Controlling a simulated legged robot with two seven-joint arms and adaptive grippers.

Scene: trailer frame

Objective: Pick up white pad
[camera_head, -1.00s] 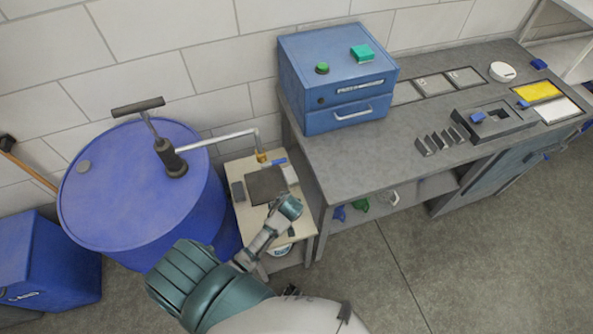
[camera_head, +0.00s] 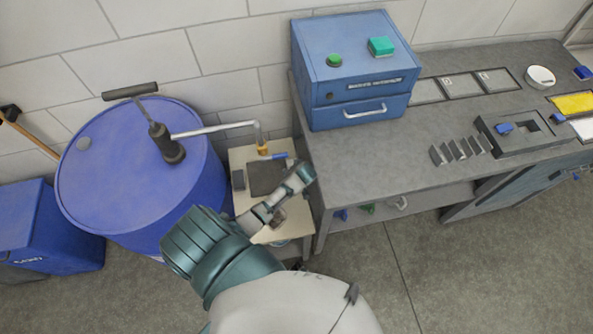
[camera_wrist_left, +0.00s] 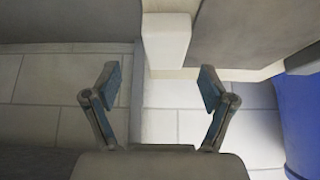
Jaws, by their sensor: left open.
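The white pad (camera_wrist_left: 167,38) is a small pale block at the edge of the small side table, at the top middle of the left wrist view. My left gripper (camera_wrist_left: 160,82) is open and empty, with one finger on each side of the pad's line. The pad lies just beyond the fingertips in that view, with no contact visible. In the head view the left gripper (camera_head: 302,176) is over the right side of the small table (camera_head: 243,157) and largely hides the pad. My right gripper is not in view.
A dark square mat (camera_head: 264,178), a blue marker (camera_head: 277,156) and a small grey block (camera_head: 238,180) lie on the small table. A blue barrel (camera_head: 125,190) with a pump stands left. A grey workbench (camera_head: 360,170) with a blue box (camera_head: 350,65) stands close at right.

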